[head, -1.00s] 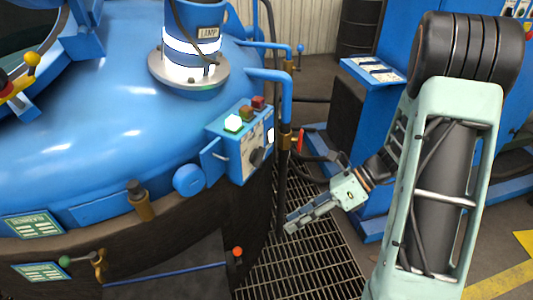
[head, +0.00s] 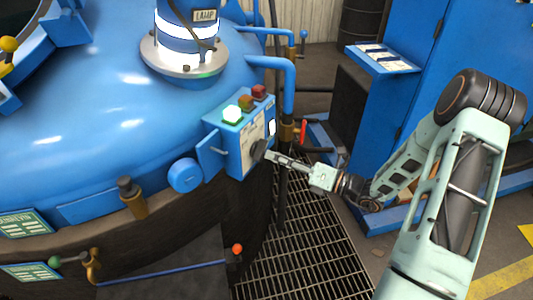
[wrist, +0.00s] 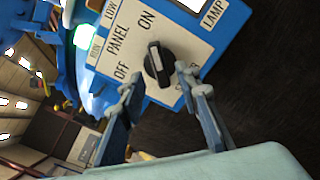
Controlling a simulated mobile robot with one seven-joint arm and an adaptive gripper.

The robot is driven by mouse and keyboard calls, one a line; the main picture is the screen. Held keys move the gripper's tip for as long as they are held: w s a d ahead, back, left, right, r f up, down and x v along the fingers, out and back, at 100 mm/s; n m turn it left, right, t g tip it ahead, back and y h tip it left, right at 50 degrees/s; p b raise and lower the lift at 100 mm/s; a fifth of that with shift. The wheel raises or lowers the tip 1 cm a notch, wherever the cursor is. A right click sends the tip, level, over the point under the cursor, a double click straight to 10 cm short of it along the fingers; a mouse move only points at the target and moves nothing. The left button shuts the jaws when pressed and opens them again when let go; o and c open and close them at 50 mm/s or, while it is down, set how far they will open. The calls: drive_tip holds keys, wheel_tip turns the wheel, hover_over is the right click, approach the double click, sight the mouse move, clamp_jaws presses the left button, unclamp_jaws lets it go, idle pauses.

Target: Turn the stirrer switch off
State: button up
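The stirrer switch (wrist: 158,63) is a black rotary knob on the face of a blue control box (head: 228,148). In the wrist view its pale mark points toward the ON label; OFF is printed to its left. The label below the knob is partly hidden by a finger. In the head view the knob (head: 258,151) is small and close to my fingertips. My gripper (wrist: 160,86) is open, its two fingers apart on either side of the knob's lower end, with nothing held. It also shows in the head view (head: 270,156), just right of the box. Contact cannot be told.
On the box top are a lit green lamp (head: 232,114), an amber button (head: 246,103) and a red one (head: 259,91). A blue pipe (head: 289,90) with a red-handled valve (head: 303,131) stands right behind the box. Open grating (head: 300,240) lies below.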

sight(264, 152)
drive_tip(key=shift+x, duration=1.95)
clamp_jaws()
